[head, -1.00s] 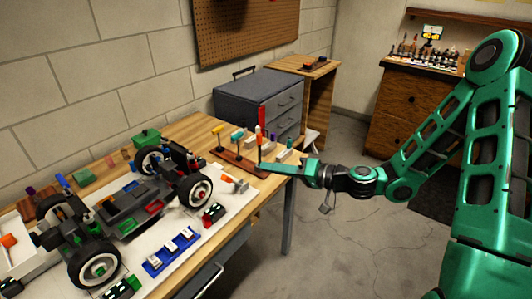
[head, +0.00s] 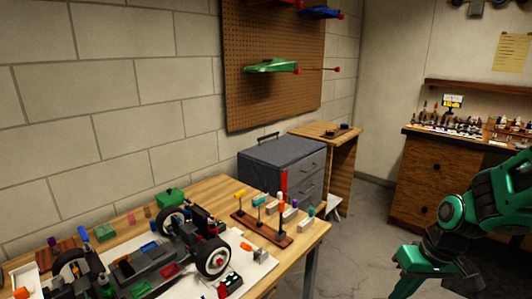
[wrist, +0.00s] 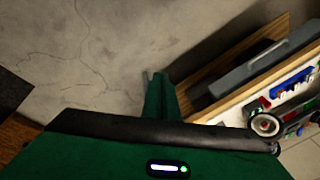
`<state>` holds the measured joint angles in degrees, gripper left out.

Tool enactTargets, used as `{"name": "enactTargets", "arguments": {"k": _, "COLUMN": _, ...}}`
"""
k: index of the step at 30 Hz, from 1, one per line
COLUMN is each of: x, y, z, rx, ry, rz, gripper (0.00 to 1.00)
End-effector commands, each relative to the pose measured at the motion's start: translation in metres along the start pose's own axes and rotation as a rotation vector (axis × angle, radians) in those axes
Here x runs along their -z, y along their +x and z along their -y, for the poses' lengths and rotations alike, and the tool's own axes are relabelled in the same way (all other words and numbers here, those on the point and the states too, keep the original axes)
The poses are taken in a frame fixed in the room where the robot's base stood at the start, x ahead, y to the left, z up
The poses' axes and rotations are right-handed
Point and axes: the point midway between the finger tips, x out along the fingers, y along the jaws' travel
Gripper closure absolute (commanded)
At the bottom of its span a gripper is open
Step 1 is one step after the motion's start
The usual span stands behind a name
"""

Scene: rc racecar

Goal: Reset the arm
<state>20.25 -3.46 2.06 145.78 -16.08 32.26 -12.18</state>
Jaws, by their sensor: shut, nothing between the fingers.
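My gripper (wrist: 158,80) shows in the middle of the wrist view, with its green fingers together and nothing between them. It points over bare concrete floor, apart from the workbench at the right of that view. In the head view my green arm is folded at the lower right, away from the workbench. The gripper itself cannot be made out there.
The wooden workbench (head: 314,238) holds an RC car (head: 140,262) and a rack of screwdrivers (head: 262,230). A grey drawer cabinet (head: 275,165) stands behind. A wooden dresser (head: 408,185) is at the back right. Concrete floor (head: 368,225) between is clear.

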Motion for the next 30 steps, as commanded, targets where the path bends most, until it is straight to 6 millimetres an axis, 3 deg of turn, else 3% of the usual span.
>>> {"name": "enactTargets", "arguments": {"k": 7, "x": -0.065, "y": -0.070, "z": -0.046, "rx": -0.167, "ry": 0.266, "rz": 0.046, "gripper": 1.00}}
{"name": "enactTargets", "arguments": {"k": 15, "x": -0.132, "y": -0.118, "z": -0.063, "rx": -0.220, "ry": 0.537, "rz": 0.076, "gripper": 1.00}}
{"name": "enactTargets", "arguments": {"k": 20, "x": -0.148, "y": -0.126, "z": -0.065, "rx": -0.220, "ry": 0.605, "rz": 0.085, "gripper": 1.00}}
{"name": "enactTargets", "arguments": {"k": 30, "x": -0.149, "y": -0.127, "z": -0.065, "rx": -0.220, "ry": 0.609, "rz": 0.086, "gripper": 1.00}}
